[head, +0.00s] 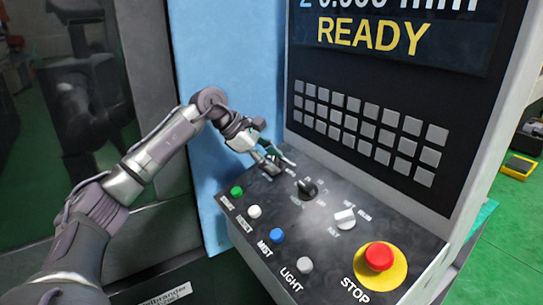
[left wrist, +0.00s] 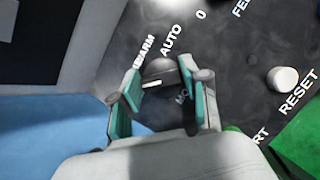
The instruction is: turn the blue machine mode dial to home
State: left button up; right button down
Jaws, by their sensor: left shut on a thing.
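The mode dial (left wrist: 160,73) is a dark round knob with a white mark, seen in the left wrist view on the dark control panel (left wrist: 235,60). Labels around it read AUTO and another word that is hard to read; one starting "MO" is partly covered. My left gripper (head: 275,160) is over the far left corner of the panel. In the left wrist view its teal-padded fingers (left wrist: 168,92) stand on either side of the dial, shut on it. In the head view the gripper mostly hides the dial. My right gripper is not in view.
A black dial (head: 307,188) and a white dial (head: 345,217) sit to the right. Green (head: 237,191), white (head: 254,211), blue (head: 277,236) and LIGHT (head: 305,265) buttons line the front edge. A red STOP button (head: 379,257) is at the right. A screen reads READY (head: 372,37).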

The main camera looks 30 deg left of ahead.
pick_arm(q)
jog(key=shift+r+m+g+p, duration=0.1)
jog(key=shift+m+g+p, duration=0.65)
jog(key=shift+m, duration=1.55)
jog(key=o, duration=1.1)
jog(key=shift+o, duration=0.2)
jog(key=v, duration=0.7)
jog(key=shift+a, duration=0.2)
